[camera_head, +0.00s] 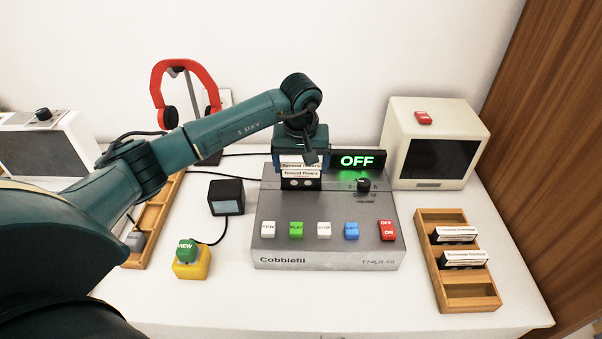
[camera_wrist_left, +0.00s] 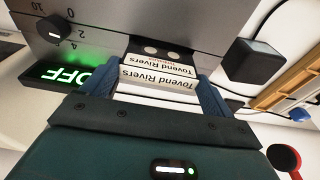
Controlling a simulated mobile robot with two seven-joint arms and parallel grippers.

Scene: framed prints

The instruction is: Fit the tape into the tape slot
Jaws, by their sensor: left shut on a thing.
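My left gripper (camera_head: 301,158) is above the back middle of the grey Cobblefil tape machine (camera_head: 285,206). It is shut on a black tape (camera_head: 301,184) with white labels reading "Tovend Rivers" and two pale round hubs. In the left wrist view the tape (camera_wrist_left: 160,76) sits between the two blue fingers. The tape is at the machine's top rear; I cannot tell how far it is inside. The tape slot itself is hidden by the tape and the gripper. My right gripper is not in view.
A lit green OFF sign (camera_head: 357,161) and a volume knob (camera_head: 363,185) are right of the gripper. Coloured buttons (camera_head: 296,230) line the machine's front. A wooden rack (camera_head: 470,292) with two tapes, a cream monitor (camera_head: 436,125) and a small black box (camera_head: 226,192) stand around it.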

